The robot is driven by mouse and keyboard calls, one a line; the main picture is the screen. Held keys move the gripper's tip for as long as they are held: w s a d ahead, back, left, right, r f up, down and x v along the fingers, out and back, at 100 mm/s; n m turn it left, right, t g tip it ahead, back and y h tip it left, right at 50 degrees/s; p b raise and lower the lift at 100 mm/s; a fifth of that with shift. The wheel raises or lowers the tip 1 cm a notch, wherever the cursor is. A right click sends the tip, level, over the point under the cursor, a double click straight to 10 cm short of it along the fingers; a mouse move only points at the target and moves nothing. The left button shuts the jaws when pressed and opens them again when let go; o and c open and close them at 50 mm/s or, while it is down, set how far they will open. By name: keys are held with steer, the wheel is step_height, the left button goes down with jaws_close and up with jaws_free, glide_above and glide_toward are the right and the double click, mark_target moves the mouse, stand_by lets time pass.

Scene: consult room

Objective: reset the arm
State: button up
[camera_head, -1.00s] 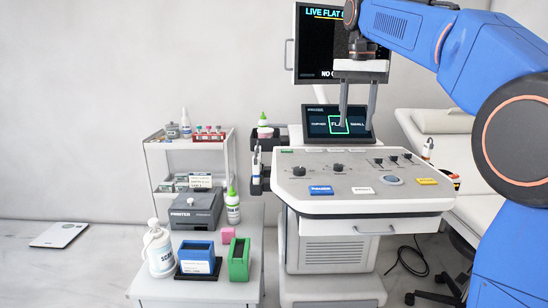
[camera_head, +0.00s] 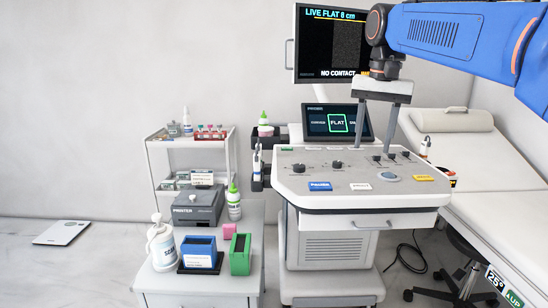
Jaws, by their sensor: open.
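My blue arm (camera_head: 440,35) reaches in from the upper right. My gripper (camera_head: 375,148) points down over the right part of the ultrasound console (camera_head: 320,197), its two fingers spread apart with nothing between them. The fingertips show in front of the knobs at the console's right back; I cannot tell how high above the panel they are. The gripper's body covers the lower right of the monitor (camera_head: 331,45), and a finger stands beside the right edge of the small touch screen (camera_head: 336,122), which reads FLAT.
Bottles and a probe sit in holders on the console's left side. A low cabinet (camera_head: 200,285) carries a printer (camera_head: 197,209), a white bottle (camera_head: 161,245), and blue (camera_head: 198,252) and green (camera_head: 240,255) holders. A shelf trolley (camera_head: 190,150) stands behind. An exam couch (camera_head: 490,170) is at right.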

steer(key=s+d+f+n+t, duration=0.2)
steer(key=s+f, duration=1.1)
steer(key=f, duration=0.1)
steer(key=s+d+f+n+t, duration=0.1)
steer(key=s+d+f+n, duration=0.1)
steer(key=s+f, duration=1.1)
step_height(320, 180, down, 2)
steer(key=shift+s+d+n+t, duration=0.2)
steer(key=shift+d+n+t, duration=0.1)
steer(key=shift+d+t, duration=0.1)
